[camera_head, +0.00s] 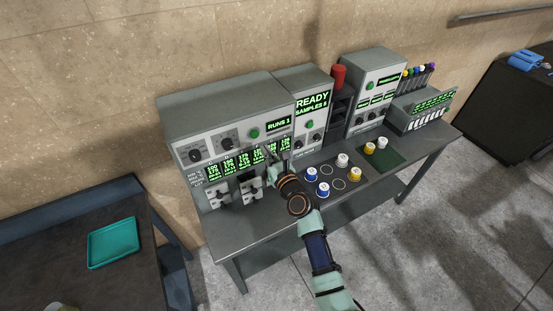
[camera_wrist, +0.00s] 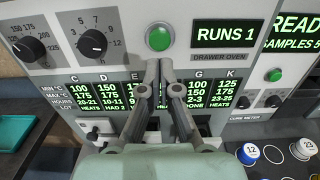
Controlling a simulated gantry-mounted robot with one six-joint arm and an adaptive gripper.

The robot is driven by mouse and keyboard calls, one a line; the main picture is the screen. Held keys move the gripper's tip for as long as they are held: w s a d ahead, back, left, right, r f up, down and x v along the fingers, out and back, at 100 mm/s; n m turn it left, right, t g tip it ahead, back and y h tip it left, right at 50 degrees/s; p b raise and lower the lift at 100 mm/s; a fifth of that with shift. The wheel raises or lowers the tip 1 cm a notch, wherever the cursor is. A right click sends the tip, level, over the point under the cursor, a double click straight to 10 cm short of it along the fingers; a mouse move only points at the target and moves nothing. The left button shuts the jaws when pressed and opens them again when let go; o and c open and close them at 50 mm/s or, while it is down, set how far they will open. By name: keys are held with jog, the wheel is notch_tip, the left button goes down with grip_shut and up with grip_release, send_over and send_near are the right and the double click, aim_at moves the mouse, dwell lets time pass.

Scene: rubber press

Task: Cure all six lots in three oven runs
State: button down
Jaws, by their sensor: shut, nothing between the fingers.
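The drawer oven (camera_head: 225,110) stands at the back left of the bench. In the wrist view its panel shows two dials (camera_wrist: 93,43), a green button (camera_wrist: 159,38) and a RUNS 1 display (camera_wrist: 224,34). Lot displays (camera_wrist: 84,113) below read HEATS under C and K, and HAD 2 under D; some middle columns are hidden by my fingers. My gripper (camera_wrist: 158,60) is shut and empty, its tips just below the green button; contact cannot be told. It also shows in front of the oven in the head view (camera_head: 268,153). Blue-sided cups (camera_head: 311,174) and yellow cups (camera_head: 355,174) stand on the bench.
A cure meter (camera_head: 312,103) reading READY stands right of the oven, then another instrument (camera_head: 375,80) and a tube rack (camera_head: 420,75). A green mat (camera_head: 388,160) holds two cups. A teal tray (camera_head: 113,242) lies on the left table.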

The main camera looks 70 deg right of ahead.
jog(key=v, duration=0.6)
jog(key=shift+s+p, duration=0.2)
jog(key=shift+p, duration=0.15)
jog(key=w+a+r+n+t+y+p, duration=0.1)
jog(key=w+a+r+n+y, duration=0.25)
jog(key=a+n, duration=0.55)
jog(key=w+a+r+n+y+p, duration=0.1)
jog(key=w+a+r+n+y, duration=0.2)
jog(key=w+a+n, duration=0.5)
jog(key=w+a+r+n+t+y+p, duration=0.1)
jog(key=a+r+n+y, duration=0.25)
jog(key=a+n, duration=0.6)
jog(key=s+a+r+n+g, duration=0.1)
jog(key=s+a+r+n, duration=0.1)
jog(key=a+n, duration=0.3)
jog(key=s+a+r+n+g+y+p, duration=0.1)
jog(key=s+a+r+n, duration=0.1)
jog(key=a+n, duration=0.4)
jog(key=s+a+r+n+g+p, duration=0.1)
jog(key=s+a+n, duration=0.3)
jog(key=a, duration=0.6)
jog(key=shift+s+r+n+y, duration=0.35)
jog(key=shift+r+n, duration=0.1)
jog(key=shift+n, duration=0.8)
